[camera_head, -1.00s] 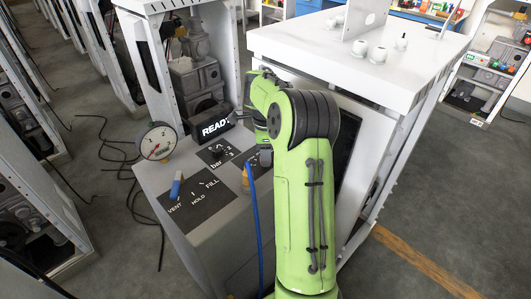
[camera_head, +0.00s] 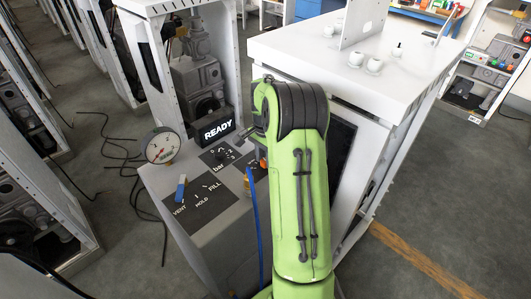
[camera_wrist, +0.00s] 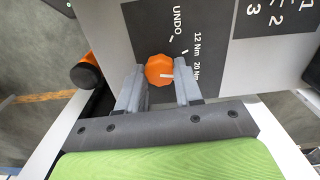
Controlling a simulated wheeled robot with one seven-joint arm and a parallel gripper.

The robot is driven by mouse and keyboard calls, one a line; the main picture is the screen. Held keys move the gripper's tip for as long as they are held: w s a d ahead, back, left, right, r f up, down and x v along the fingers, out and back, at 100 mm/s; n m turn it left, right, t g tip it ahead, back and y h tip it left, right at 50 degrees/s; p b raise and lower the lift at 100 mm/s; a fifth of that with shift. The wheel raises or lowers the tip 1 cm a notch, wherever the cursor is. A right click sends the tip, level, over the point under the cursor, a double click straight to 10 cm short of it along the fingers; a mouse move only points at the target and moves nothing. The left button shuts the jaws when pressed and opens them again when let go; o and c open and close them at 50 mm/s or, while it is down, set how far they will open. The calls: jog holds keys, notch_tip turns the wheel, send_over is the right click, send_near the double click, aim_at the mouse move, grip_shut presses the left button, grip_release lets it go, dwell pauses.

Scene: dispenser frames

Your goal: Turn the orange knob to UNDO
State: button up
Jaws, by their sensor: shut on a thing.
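The orange knob (camera_wrist: 159,69) is round with a lobed edge and sits at the edge of a black label in the wrist view. Its short white mark points to the right, towards the 20 Nm side. The label (camera_wrist: 208,18) reads UNDO, 12 Nm and 20 Nm, with UNDO at its upper end. My gripper (camera_wrist: 158,80) has one grey finger on each side of the knob and is shut on it. In the head view a small orange patch (camera_head: 263,163) shows beside my arm; my arm hides most of that panel.
A blue lever (camera_head: 181,187) stands on the VENT/HOLD/FILL panel. A dial gauge (camera_head: 161,146) and a READY display (camera_head: 217,131) stand behind it. A blue hose (camera_head: 256,225) hangs close to my arm. A white-topped cabinet (camera_head: 300,45) is to the right.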

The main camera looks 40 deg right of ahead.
jog(key=n+p, duration=0.1)
jog(key=n, duration=0.2)
jog(key=shift+r+n+p, duration=0.15)
jog(key=shift+n+p, duration=0.15)
jog(key=shift+n, duration=0.1)
jog(key=n+p, duration=0.1)
jog(key=n, duration=0.2)
jog(key=shift+n, duration=0.3)
jog(key=n+p, duration=0.1)
jog(key=n, duration=0.2)
jog(key=shift+n, duration=0.3)
jog(key=shift+n+p, duration=0.3)
jog(key=shift+n, duration=1.4)
jog(key=o, duration=1)
jog(key=shift+o, duration=0.2)
notch_tip(320, 180, up, 16)
jog(key=p, duration=0.3)
jog(key=shift+f, duration=0.2)
